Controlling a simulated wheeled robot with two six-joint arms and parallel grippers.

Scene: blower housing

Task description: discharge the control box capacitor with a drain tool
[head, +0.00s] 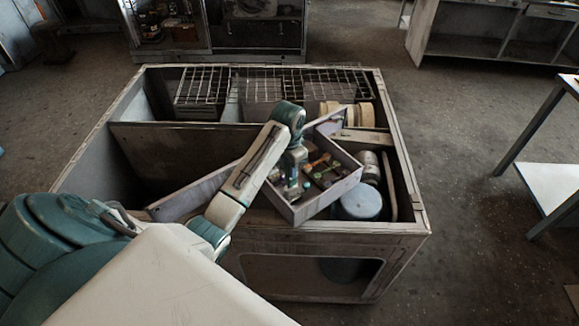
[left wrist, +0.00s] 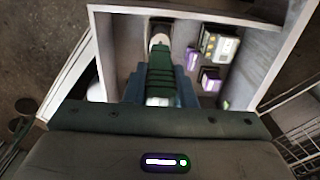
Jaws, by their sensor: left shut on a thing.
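The control box (head: 331,198) is an open grey tray set at an angle inside the housing, with small electrical parts in it. My left gripper (head: 292,188) reaches down into its left part. In the left wrist view the gripper (left wrist: 160,100) is shut on a dark green ribbed handle (left wrist: 160,75), which I take for the drain tool. Its far end, a pale tip (left wrist: 159,42), is over the box floor near the far wall (left wrist: 185,12). I cannot make out the capacitor or whether the tip touches anything. My right gripper is out of view.
The blower housing (head: 405,180) has high edges around the box. A pale blue round can (head: 361,204) stands right of the box. Wire grilles (head: 270,80) lie at the back. Purple-and-white parts (left wrist: 210,80) sit right of the tool. The left compartment looks empty.

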